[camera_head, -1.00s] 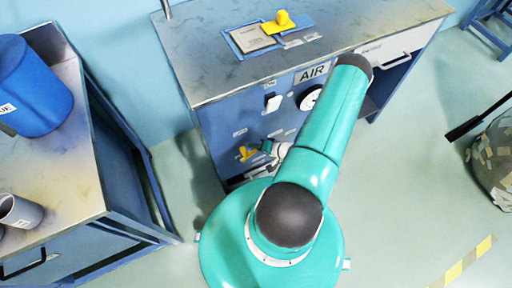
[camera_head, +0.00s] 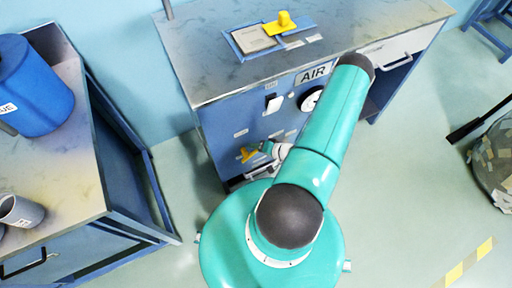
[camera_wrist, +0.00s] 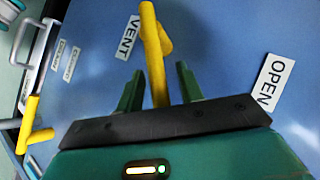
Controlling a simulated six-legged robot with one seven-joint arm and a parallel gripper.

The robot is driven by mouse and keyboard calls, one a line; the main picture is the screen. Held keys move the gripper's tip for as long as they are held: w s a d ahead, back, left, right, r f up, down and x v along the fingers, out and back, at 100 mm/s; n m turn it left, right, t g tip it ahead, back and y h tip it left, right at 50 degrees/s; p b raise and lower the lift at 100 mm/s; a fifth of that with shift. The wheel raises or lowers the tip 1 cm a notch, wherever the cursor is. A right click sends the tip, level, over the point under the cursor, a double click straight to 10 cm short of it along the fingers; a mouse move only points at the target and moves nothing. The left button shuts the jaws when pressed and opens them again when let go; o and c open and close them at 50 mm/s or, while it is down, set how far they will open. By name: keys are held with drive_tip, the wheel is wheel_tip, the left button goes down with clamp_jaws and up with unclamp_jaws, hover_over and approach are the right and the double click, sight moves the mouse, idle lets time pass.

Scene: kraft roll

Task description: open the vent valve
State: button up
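The yellow vent valve lever (camera_wrist: 152,42) is a bent bar on the blue panel, beside the label VENT (camera_wrist: 127,37). A label OPEN (camera_wrist: 273,82) is to its right. My gripper (camera_wrist: 158,78) has its two green fingers apart, one on each side of the lever, with small gaps visible. In the head view, my gripper (camera_head: 264,147) is low at the panel front, next to a yellow handle (camera_head: 249,155). Much of the panel is hidden there by my arm.
A second yellow handle (camera_wrist: 36,133) and a metal bar handle (camera_wrist: 36,62) are at the left in the wrist view. A table with a blue container (camera_head: 38,90) stands left.

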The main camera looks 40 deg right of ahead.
drive_tip(key=v, duration=1.3)
drive_tip(key=shift+s, duration=0.3)
drive_tip(key=shift+d, duration=0.15)
